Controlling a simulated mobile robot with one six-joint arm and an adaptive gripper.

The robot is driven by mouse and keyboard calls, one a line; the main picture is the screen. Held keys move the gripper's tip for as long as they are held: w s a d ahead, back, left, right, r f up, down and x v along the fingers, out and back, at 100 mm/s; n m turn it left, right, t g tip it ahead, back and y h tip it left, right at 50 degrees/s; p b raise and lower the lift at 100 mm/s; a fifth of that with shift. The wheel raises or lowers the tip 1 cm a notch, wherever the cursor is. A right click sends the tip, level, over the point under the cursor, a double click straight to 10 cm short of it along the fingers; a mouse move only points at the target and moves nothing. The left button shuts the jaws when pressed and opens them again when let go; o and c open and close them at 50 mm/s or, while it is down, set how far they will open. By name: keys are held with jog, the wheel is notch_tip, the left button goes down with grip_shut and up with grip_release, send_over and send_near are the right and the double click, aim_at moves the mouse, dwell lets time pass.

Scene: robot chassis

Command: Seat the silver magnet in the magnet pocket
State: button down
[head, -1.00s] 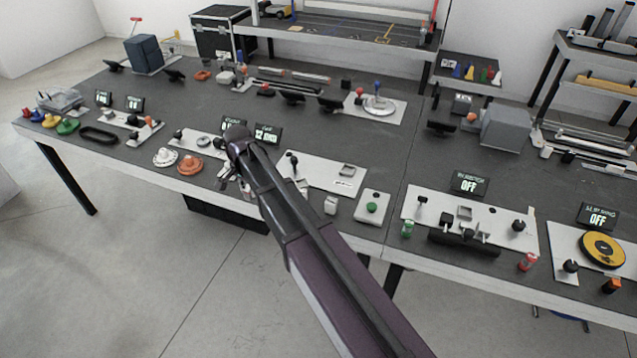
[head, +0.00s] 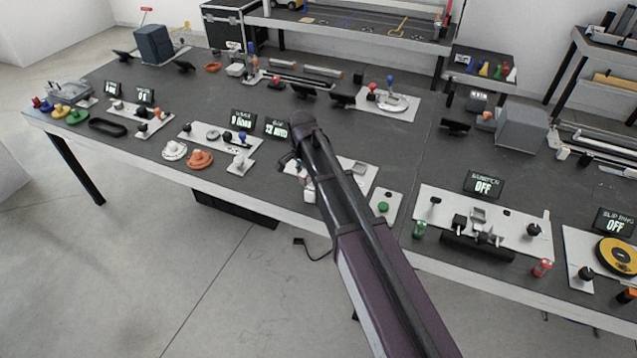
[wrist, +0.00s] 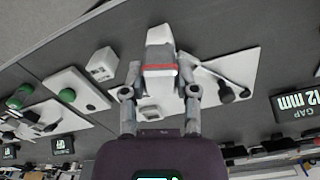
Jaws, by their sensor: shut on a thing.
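The silver magnet (wrist: 160,53), a light grey block with a red band, is between the fingers of my gripper (wrist: 160,72) in the wrist view. The gripper is shut on it. In the head view my gripper (head: 298,165) hangs over the left part of a white plate (head: 366,181), and my arm hides much of it. A small raised grey frame (wrist: 150,113) on that plate, possibly the magnet pocket, shows below the magnet in the wrist view. It also shows right of my arm in the head view (head: 358,167). Contact between magnet and plate cannot be told.
A white block (wrist: 102,65) and a green-button plate (wrist: 75,90) are beside the white plate. A black-knobbed lever (wrist: 228,93) stands on it. The gap display (wrist: 297,104) reads 12 mm. Other stations line the dark table (head: 330,130) on both sides.

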jog(key=shift+s+a, duration=0.15)
jog(key=s+d+f+m+b, duration=0.2)
jog(key=s+d+m, duration=0.4)
jog(key=d, duration=0.2)
jog(key=shift+s+f+b, duration=0.25)
jog(key=shift+b, duration=0.05)
jog(key=w+a, duration=0.1)
jog(key=w, duration=0.3)
jog(key=w+a+f+b, duration=0.1)
jog(key=w+a, duration=0.1)
jog(key=w, duration=0.3)
jog(key=w+a, duration=0.2)
jog(key=w, duration=0.2)
jog(key=shift+w+a+f, duration=0.2)
jog(key=shift+w+a, duration=0.05)
jog(key=shift+w, duration=0.1)
